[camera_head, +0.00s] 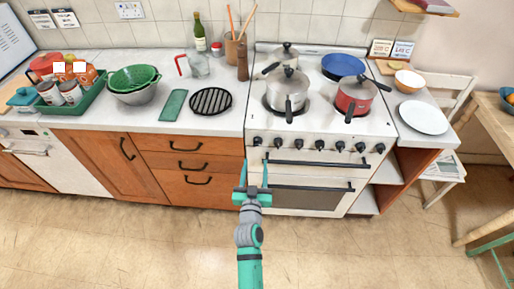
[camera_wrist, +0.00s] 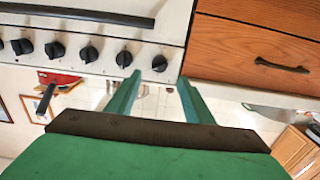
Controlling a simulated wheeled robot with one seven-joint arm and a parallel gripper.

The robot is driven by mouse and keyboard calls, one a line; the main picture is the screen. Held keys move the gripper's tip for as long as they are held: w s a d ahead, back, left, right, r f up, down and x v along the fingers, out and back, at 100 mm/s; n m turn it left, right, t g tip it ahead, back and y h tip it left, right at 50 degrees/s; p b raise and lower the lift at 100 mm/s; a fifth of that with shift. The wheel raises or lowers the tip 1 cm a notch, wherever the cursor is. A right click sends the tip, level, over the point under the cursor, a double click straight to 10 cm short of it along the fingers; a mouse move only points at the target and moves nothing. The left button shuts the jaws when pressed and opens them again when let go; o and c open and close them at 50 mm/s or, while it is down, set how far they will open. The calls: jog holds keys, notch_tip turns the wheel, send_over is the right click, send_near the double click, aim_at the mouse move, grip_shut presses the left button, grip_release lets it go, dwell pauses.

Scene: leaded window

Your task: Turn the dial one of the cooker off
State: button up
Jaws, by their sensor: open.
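The white cooker (camera_head: 318,168) has a row of several black dials on its front panel. The leftmost dial (camera_head: 257,141) shows at the right end of the row in the wrist view (camera_wrist: 159,63), which looks turned around. I see no number on the dials, and their settings are too small to read. My gripper (camera_head: 253,164) is open and empty in front of the cooker's left edge, just below that dial. In the wrist view the dial lies between the lines of the two green fingertips (camera_wrist: 159,78), apparently beyond them; I cannot see contact.
An oven handle (camera_head: 318,163) runs below the dials, right of my gripper. Wooden drawers (camera_head: 190,165) adjoin on the left. Pans stand on the hob, including a red one (camera_head: 355,96) and a steel one (camera_head: 287,85). The floor in front is clear.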

aim_at(257, 143)
jog(key=w, duration=0.9)
jog(key=shift+w, duration=0.2)
jog(key=c, duration=1)
jog(key=shift+c, duration=0.2)
jog(key=shift+n, duration=0.3)
jog(key=n, duration=1.1)
jog(key=shift+d, duration=0.1)
jog(key=shift+n, duration=0.3)
